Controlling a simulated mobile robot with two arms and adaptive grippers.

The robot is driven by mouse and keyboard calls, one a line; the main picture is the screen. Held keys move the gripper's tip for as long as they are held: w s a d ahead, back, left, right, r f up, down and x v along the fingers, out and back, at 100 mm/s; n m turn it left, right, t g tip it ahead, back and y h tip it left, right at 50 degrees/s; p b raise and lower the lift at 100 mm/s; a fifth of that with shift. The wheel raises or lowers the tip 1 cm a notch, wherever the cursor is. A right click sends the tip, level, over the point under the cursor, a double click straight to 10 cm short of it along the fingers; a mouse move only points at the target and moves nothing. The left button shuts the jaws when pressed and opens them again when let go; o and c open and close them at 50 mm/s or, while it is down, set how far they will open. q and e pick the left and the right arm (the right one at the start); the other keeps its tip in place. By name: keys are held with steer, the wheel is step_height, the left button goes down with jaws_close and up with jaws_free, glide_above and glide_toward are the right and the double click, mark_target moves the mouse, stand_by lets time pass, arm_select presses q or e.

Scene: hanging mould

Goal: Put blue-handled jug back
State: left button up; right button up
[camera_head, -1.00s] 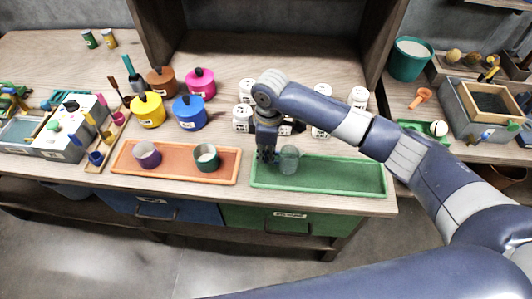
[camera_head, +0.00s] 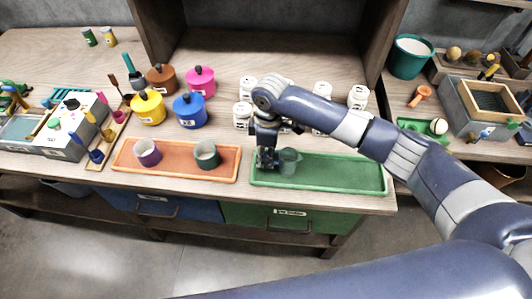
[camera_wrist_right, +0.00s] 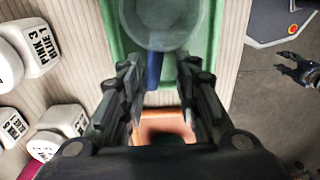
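The blue-handled jug (camera_head: 290,163) is a clear, see-through vessel standing at the left end of the green tray (camera_head: 345,177). In the right wrist view the jug's clear body (camera_wrist_right: 168,15) is at the top, with its upright blue handle (camera_wrist_right: 154,70) pointing towards my gripper. My right gripper (camera_head: 268,163) is down at the jug's left side. In the right wrist view its fingers (camera_wrist_right: 157,75) are open on either side of the handle, with gaps showing. My left gripper (camera_wrist_right: 297,68) appears small at the right edge of that view, away from the bench, fingers apart.
An orange tray (camera_head: 182,176) with a purple cup (camera_head: 147,152) and a dark green cup (camera_head: 207,154) lies left of the green tray. White labelled jars (camera_head: 243,116) stand behind. Coloured lidded pots (camera_head: 189,111) are at back left. The green tray's right part is empty.

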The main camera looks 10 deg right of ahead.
step_height(320, 180, up, 12)
steer(key=b, duration=0.1)
steer(key=shift+d, duration=0.2)
steer(key=shift+s, duration=0.1)
stand_by(0.4)
